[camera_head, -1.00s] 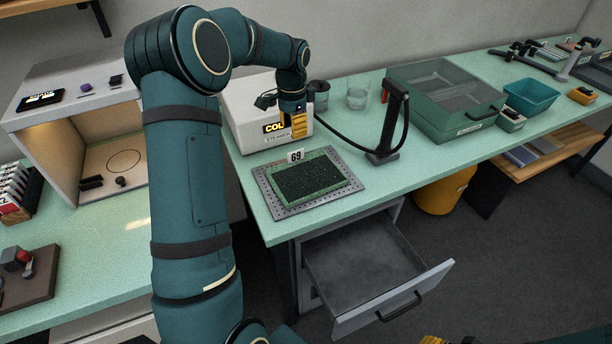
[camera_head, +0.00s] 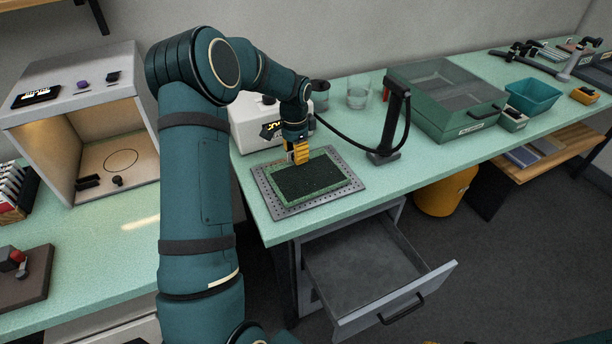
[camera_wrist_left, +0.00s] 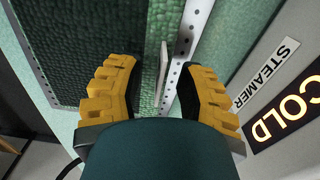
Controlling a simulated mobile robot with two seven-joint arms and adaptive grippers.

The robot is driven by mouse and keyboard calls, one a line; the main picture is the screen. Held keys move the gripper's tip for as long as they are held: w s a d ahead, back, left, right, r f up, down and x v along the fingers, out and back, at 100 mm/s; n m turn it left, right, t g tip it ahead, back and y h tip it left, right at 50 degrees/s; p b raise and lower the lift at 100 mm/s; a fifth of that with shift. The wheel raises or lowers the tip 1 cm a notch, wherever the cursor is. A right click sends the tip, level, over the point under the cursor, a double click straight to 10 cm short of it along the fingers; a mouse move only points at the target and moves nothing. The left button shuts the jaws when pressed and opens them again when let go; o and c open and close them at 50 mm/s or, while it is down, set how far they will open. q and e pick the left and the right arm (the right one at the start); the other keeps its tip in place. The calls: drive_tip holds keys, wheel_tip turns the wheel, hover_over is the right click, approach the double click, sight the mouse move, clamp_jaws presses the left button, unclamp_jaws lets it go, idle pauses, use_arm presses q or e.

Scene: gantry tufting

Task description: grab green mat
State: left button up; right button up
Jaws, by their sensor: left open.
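The green mat (camera_head: 308,183) has a dark green middle and a lighter green border. It lies flat on a perforated grey metal plate (camera_head: 353,185) near the front edge of the bench. My left gripper (camera_head: 299,163) points down over the mat's back edge and hides part of it, including the number tag seen there before. In the left wrist view the yellow fingers (camera_wrist_left: 160,80) are open, with the mat's border and a thin pale upright tag (camera_wrist_left: 163,72) between them. The mat (camera_wrist_left: 75,45) fills the upper left there. Contact with the mat cannot be told. My right gripper is not in view.
A white steamer box (camera_head: 249,128) stands close behind the plate. A black upright handle with a hose (camera_head: 393,125) stands to the right. An open grey drawer (camera_head: 370,262) juts out below. A green lidded case (camera_head: 440,105) sits farther right.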

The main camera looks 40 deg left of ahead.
use_arm(q)
clamp_jaws()
drive_tip(key=shift+r, duration=0.1)
